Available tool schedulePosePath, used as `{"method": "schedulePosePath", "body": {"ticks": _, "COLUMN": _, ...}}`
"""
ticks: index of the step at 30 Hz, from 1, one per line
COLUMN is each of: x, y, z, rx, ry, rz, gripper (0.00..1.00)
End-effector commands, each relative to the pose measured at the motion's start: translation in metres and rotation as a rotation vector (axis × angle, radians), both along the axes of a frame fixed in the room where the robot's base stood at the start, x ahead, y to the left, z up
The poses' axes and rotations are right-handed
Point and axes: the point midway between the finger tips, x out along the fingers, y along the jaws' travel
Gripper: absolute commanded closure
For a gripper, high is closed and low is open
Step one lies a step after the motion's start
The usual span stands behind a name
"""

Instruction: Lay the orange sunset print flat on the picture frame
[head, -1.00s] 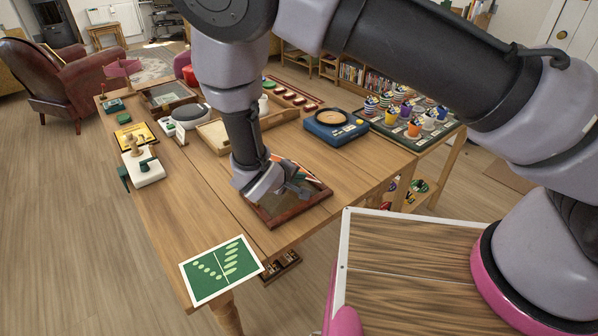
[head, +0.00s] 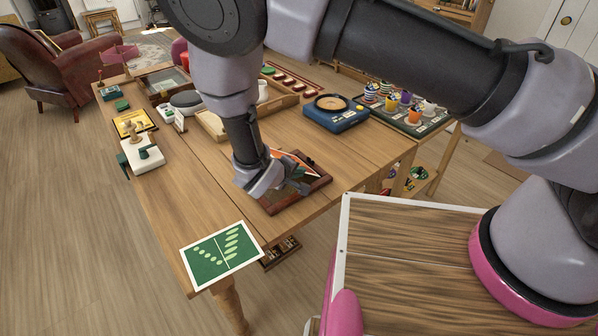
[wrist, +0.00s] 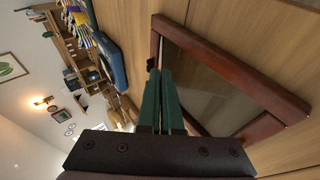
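The orange sunset print (head: 293,158) shows in the head view as a thin orange sheet with a pale edge, tilted over the far side of the picture frame. My gripper (head: 294,184) covers part of it. The picture frame (head: 304,195) is reddish brown and lies flat on the table under my gripper. In the wrist view the frame (wrist: 240,74) is empty-looking, with a dark glossy middle. The green fingers of my gripper (wrist: 160,92) are close together, shut on the print, which is edge-on and hardly visible there.
A green leaf-pattern card (head: 222,256) lies at the near table corner. A blue box (head: 336,113) with a round top stands behind the frame. A wooden tray (head: 213,127) and a white device (head: 142,155) are at left. Bare table (head: 205,200) lies left of the frame.

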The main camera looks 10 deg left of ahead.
Motion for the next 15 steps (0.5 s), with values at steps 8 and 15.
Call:
{"method": "schedulePosePath", "body": {"ticks": 8, "x": 0.0001, "y": 0.0000, "z": -0.0041, "rx": 0.000, "ry": 0.000, "rz": 0.000, "gripper": 0.94}}
{"method": "schedulePosePath", "body": {"ticks": 15, "x": 0.0000, "y": 0.0000, "z": -0.0037, "rx": 0.000, "ry": 0.000, "rz": 0.000, "gripper": 0.63}}
